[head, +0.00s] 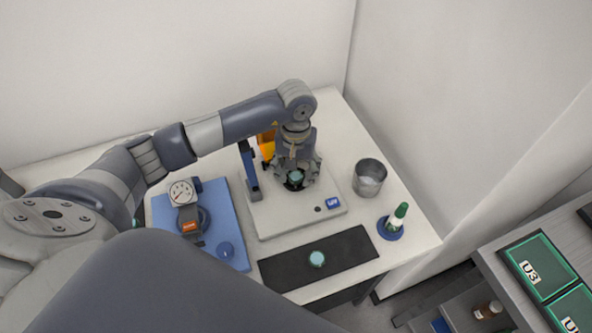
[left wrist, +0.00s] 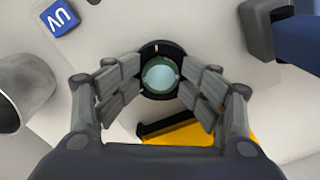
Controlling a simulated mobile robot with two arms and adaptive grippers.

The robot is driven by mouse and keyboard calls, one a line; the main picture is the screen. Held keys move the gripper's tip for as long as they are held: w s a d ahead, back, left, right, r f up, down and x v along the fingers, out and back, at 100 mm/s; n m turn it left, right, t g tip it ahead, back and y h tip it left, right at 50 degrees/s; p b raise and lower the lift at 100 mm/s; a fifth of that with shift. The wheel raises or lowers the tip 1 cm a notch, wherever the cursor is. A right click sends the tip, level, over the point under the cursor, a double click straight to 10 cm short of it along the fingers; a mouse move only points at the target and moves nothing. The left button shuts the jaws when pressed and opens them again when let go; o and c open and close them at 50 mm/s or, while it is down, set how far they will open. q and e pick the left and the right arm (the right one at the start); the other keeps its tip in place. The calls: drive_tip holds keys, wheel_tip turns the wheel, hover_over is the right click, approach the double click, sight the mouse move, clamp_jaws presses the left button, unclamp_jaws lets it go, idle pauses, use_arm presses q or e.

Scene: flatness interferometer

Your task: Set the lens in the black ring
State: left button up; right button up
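The black ring (left wrist: 160,47) is on the pale instrument plate and shows in the left wrist view as a dark circle with a white mark. A pale teal lens (left wrist: 160,77) is within its outline, between the fingertips of my left gripper (left wrist: 161,80). The fingers come up to the lens edges on both sides and look shut on it. I cannot tell whether the lens touches the ring. In the head view my left gripper (head: 296,175) points down over the ring and partly hides it. My right gripper is not in view.
A similar teal disc (head: 317,259) lies on the black mat (head: 350,252) in front. A metal cup (head: 369,178) and a green-white bottle (head: 397,217) stand right. A dial gauge (head: 181,192) stands on a blue plate (head: 220,199) left. A blue post (head: 249,170) and orange part (head: 266,143) are near the gripper.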

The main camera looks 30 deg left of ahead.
use_arm(q)
drive_tip(key=shift+s+f, duration=0.15)
drive_tip(key=shift+s, duration=0.05)
wheel_tip(320, 180, up, 12)
drive_tip(key=shift+w+r, duration=0.2)
idle(0.4)
drive_tip(key=shift+f, duration=0.1)
idle(0.4)
